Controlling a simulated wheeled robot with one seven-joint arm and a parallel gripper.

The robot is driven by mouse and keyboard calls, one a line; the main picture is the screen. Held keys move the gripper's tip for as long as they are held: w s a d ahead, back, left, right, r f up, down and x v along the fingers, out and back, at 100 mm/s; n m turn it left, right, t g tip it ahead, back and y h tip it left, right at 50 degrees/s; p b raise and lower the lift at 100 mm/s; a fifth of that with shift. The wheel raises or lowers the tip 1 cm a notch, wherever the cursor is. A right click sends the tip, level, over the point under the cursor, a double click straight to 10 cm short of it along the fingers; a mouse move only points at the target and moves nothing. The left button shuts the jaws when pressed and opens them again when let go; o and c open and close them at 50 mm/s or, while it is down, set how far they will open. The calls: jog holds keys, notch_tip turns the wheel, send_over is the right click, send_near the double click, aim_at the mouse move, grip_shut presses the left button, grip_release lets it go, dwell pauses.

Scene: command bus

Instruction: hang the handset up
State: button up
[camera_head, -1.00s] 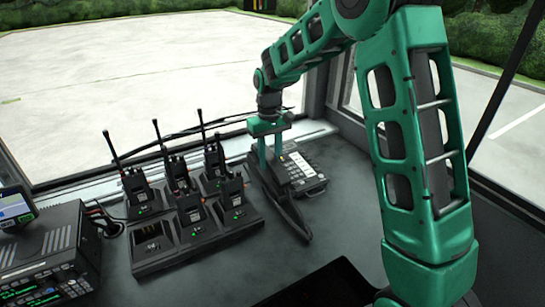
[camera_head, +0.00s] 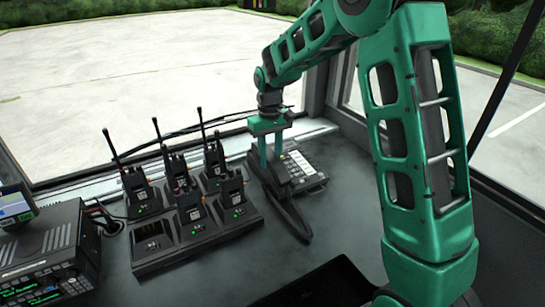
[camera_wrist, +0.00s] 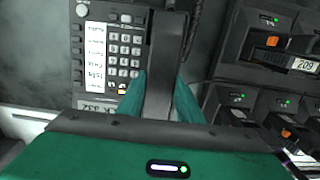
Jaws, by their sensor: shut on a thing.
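The dark handset (camera_wrist: 163,65) is held between the two green fingers of my gripper (camera_wrist: 158,98) in the wrist view. The grey desk phone (camera_wrist: 108,45), with its keypad and white label strip, lies just to the left of the handset there. In the head view my gripper (camera_head: 270,165) points down at the left side of the phone (camera_head: 303,168). The handset is over or on that side; I cannot tell whether it touches the phone's cradle. A dark curved shape, seemingly the cord or the handset's end, reaches toward the front. My gripper partly hides the handset.
Several handheld radios stand in a charger rack (camera_head: 155,262) close to the left of the phone. A radio unit (camera_head: 45,250) stands at the far left. Windows border the counter behind. The counter (camera_head: 345,195) is clear right of the phone.

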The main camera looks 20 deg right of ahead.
jog(key=shift+f, duration=0.1)
jog(key=o, duration=1.3)
jog(key=r, duration=1)
jog(key=shift+w+r, duration=0.1)
jog(key=shift+w, duration=0.15)
jog(key=s+d+r+m, duration=0.1)
jog(key=s+d+m, duration=0.1)
jog(key=s+d, duration=0.7)
jog(key=s+d+r+m, duration=0.25)
jog(key=s+d, duration=0.35)
jog(key=s, duration=0.5)
jog(key=s+d+f+m, duration=0.1)
jog(key=s+f, duration=0.1)
jog(key=s, duration=0.4)
jog(key=s+d+f+m, duration=0.1)
jog(key=s+f, duration=0.1)
jog(key=s, duration=0.5)
jog(key=s+d+f+m, duration=0.1)
jog(key=s+f+m, duration=0.1)
jog(key=s, duration=0.4)
jog(key=shift+s+d, duration=0.2)
jog(key=shift+s, duration=0.15)
